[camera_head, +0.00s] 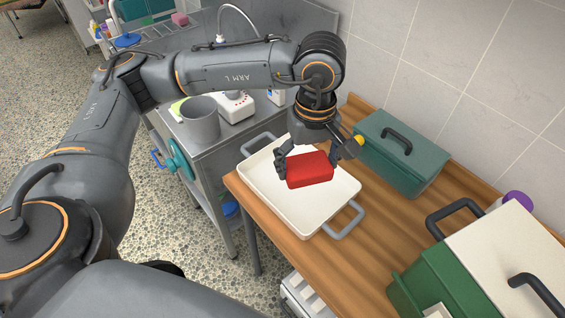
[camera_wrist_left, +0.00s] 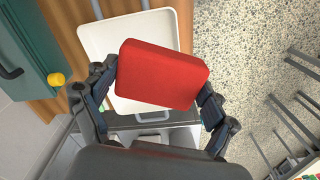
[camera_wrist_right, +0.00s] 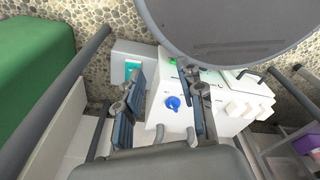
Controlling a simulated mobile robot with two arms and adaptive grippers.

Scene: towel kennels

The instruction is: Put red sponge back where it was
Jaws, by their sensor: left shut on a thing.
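The red sponge (camera_head: 310,170) is a red block with rounded edges. My left gripper (camera_head: 309,162) is shut on it, with one finger at each end, and holds it over the white tray (camera_head: 263,185). In the left wrist view the sponge (camera_wrist_left: 162,74) is between the fingers (camera_wrist_left: 158,88), with the tray (camera_wrist_left: 97,43) beyond it. The tray has grey handles, stands on the wooden table and shows no other thing inside. My right gripper (camera_wrist_right: 166,88) shows only in the right wrist view, open with nothing between its fingers.
A teal box (camera_head: 400,152) with a dark handle stands behind the tray, a small yellow object (camera_head: 360,140) at its end. A green box (camera_head: 445,270) with a pale lid is at the right. A grey bucket (camera_head: 201,121) stands on the metal cart. Bare wood (camera_head: 345,235) lies between tray and green box.

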